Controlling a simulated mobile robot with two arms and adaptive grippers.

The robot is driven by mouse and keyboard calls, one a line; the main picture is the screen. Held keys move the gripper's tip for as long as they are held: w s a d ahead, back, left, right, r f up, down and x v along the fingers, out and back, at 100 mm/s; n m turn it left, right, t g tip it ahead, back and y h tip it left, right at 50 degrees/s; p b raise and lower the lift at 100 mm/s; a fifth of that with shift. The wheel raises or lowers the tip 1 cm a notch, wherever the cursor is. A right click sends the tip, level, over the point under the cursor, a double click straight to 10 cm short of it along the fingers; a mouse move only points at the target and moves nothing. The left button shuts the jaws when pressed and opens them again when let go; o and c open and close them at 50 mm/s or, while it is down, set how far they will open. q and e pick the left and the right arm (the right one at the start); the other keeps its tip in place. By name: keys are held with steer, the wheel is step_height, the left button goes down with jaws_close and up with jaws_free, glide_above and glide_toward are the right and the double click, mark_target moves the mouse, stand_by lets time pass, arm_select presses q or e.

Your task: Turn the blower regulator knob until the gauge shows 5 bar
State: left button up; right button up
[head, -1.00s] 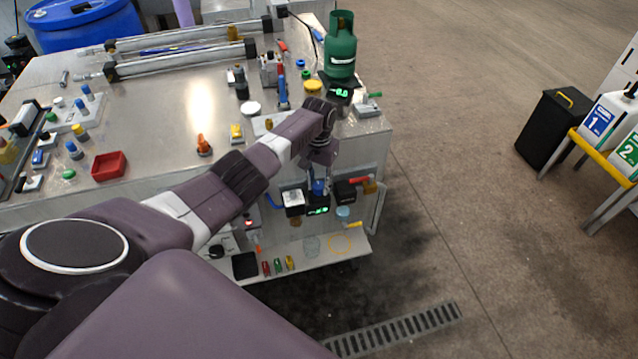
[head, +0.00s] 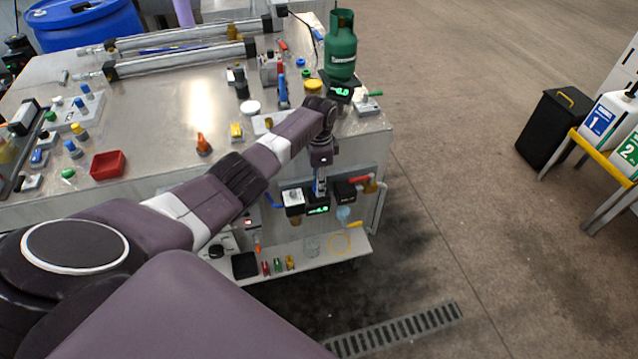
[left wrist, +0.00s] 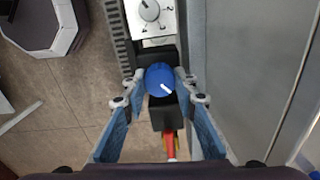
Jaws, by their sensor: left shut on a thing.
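The blue regulator knob (left wrist: 160,80) has a white pointer mark that points down and to the right in the left wrist view. My left gripper (left wrist: 163,82) is shut on the knob, with one fingertip on each side of it. In the head view my left gripper (head: 320,188) reaches down at the front of the bench and mostly hides the knob. The gauge (head: 317,210) is a small black box with green lit digits just below the gripper. Its digits are too small to read surely. My right gripper is not in view.
A white dial box (left wrist: 150,18) sits close beside the knob, also seen in the head view (head: 293,197). A red-handled valve (head: 360,179) is just right of the gripper. A shelf (head: 328,258) with small parts lies below.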

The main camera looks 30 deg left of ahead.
arm_select(q)
steer(key=shift+w+r+m, duration=0.1)
steer(key=shift+m, duration=1)
steer(key=o, duration=1)
steer(key=shift+o, duration=0.8)
steer(key=shift+r, duration=4.05)
steer(key=shift+f, duration=0.1)
